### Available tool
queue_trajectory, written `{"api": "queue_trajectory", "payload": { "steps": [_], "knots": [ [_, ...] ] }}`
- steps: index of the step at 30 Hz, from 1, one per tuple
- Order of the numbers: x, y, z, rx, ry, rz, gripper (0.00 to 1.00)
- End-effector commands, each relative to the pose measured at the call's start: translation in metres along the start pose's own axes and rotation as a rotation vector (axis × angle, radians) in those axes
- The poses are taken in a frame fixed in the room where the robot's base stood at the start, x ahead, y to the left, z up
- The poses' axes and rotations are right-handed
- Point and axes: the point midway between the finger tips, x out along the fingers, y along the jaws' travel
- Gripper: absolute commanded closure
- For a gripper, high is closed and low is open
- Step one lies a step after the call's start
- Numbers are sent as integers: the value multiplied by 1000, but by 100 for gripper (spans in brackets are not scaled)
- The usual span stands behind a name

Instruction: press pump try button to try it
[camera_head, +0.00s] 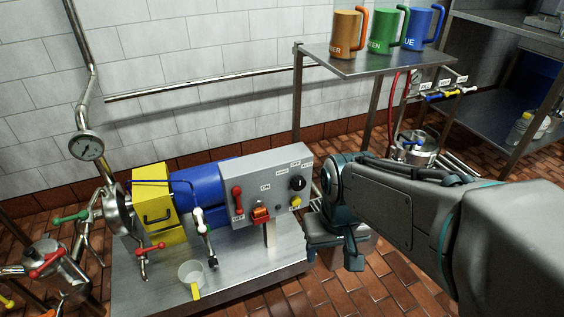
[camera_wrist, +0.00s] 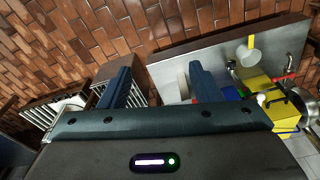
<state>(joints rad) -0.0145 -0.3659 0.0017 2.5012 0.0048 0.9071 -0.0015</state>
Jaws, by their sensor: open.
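The grey control box (camera_head: 262,172) stands on the steel bench in the head view. Its face carries a small yellow button (camera_head: 296,202) at the lower right, with a small label that I cannot read clearly. Above it is a black knob (camera_head: 297,183). A red lever (camera_head: 237,197) and an orange-red switch (camera_head: 261,214) sit further left. My gripper (camera_head: 355,262) hangs to the right of the box, apart from it, pointing down. In the wrist view my gripper (camera_wrist: 160,85) is open, with nothing seen held between its fingers. The button cannot be made out there.
A yellow housing (camera_head: 152,200) and blue motor (camera_head: 200,190) stand left of the box. A shelf (camera_head: 372,60) with orange, green and blue mugs is behind. Tiled floor is open in front.

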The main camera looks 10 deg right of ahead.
Motion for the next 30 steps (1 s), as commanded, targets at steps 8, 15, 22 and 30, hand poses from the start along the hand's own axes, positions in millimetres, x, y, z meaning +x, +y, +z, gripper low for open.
{"api": "queue_trajectory", "payload": {
  "steps": [8, 15, 22, 30],
  "knots": [
    [0, 0, 0, 0, 0, 0, 43],
    [0, 0, 0, 0, 0, 0, 90],
    [0, 0, 0, 0, 0, 0, 100],
    [0, 0, 0, 0, 0, 0, 100]
  ]
}}
